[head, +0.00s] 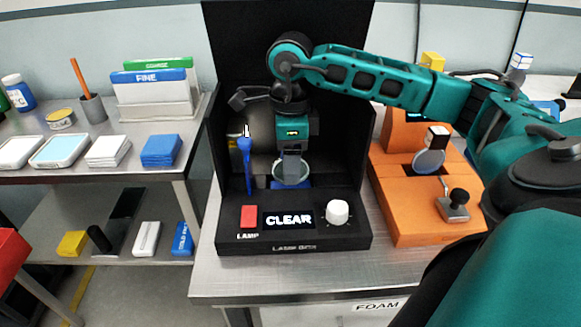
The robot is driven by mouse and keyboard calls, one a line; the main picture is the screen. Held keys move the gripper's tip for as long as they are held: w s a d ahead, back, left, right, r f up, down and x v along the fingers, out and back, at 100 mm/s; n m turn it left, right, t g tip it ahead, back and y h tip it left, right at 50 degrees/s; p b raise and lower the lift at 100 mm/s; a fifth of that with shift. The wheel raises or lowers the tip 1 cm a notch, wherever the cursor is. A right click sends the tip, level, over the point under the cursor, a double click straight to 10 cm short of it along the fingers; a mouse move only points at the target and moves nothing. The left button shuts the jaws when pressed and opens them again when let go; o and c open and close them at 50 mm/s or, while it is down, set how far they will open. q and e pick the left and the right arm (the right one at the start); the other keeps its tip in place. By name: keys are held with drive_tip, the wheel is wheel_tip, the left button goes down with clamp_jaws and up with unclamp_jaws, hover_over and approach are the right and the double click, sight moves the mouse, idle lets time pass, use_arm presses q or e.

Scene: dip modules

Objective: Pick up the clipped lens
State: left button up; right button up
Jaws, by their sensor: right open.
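My right gripper (291,165) is open and points down inside the black lamp box (233,238). A round, pale, clear lens (278,173) with a blue piece (277,186) at its foot stands directly below and behind the fingers. The fingers hide part of it, and I cannot tell whether they touch it. A blue upright tool or clip (245,152) stands to the left of the gripper inside the box. A second round lens (429,161) sits on the orange machine (400,206) at the right. My left gripper is not in view.
The lamp box front has a red button (249,216), a sign reading CLEAR (289,220) and a white knob (337,211). Its tall black walls stand close around the gripper. A side table with trays (62,151) and blue stacks (161,150) is at left.

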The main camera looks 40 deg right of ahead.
drive_tip(key=shift+f, duration=0.15)
drive_tip(key=c, duration=0.6)
clamp_jaws()
drive_tip(key=shift+a, duration=0.1)
